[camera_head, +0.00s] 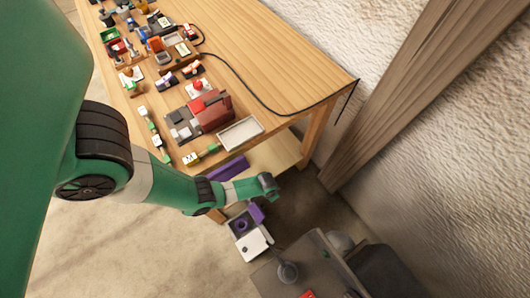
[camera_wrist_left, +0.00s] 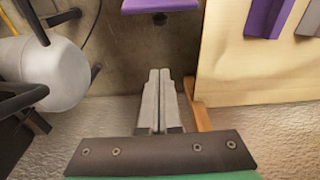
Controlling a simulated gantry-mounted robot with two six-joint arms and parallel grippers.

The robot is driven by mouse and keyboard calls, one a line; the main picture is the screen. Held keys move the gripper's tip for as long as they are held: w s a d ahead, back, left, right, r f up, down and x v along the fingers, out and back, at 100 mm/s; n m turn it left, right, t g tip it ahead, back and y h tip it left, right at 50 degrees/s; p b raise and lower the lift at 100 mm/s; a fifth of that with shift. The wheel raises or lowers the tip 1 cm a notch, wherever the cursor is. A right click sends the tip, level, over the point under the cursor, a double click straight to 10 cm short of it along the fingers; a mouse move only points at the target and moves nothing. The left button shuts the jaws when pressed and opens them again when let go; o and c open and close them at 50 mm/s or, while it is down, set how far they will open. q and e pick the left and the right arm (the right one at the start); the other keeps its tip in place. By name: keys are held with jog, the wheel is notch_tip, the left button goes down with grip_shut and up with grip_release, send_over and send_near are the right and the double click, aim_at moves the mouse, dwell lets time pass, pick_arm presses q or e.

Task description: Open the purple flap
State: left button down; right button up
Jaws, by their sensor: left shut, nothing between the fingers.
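A purple flap (camera_head: 257,212) stands at the upper right edge of a small box (camera_head: 250,244) with a white top and a purple part (camera_head: 241,226), below the table's near corner. In the left wrist view a purple panel (camera_wrist_left: 160,5) shows at the top edge, cut off by the frame; it looks like this flap, but I cannot be sure. My left gripper (camera_wrist_left: 160,72) is shut and empty, its fingertips apart from the panel. In the head view my left arm reaches to just above the box; the fingers are hidden there.
A wooden table (camera_head: 290,62) with many small objects stands above; its lower shelf (camera_head: 270,155) holds a purple piece (camera_head: 228,168). A dark grey table (camera_head: 290,270) is at the lower right. A grey cylinder (camera_wrist_left: 50,72) is left of my gripper. Open floor lies at lower left.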

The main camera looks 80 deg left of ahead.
aim_at(258, 210)
pick_arm(q)
notch_tip(258, 210, down, 11)
jog(key=a+b, duration=0.1)
jog(key=b, duration=0.9)
jog(key=shift+s+d+r+p, duration=0.4)
jog(key=shift+s+r+p, duration=0.1)
jog(key=shift+s+p, duration=0.15)
jog(key=shift+s+d+r+p, duration=0.35)
jog(key=shift+s+r+p, duration=0.1)
jog(key=shift+s+p, duration=0.15)
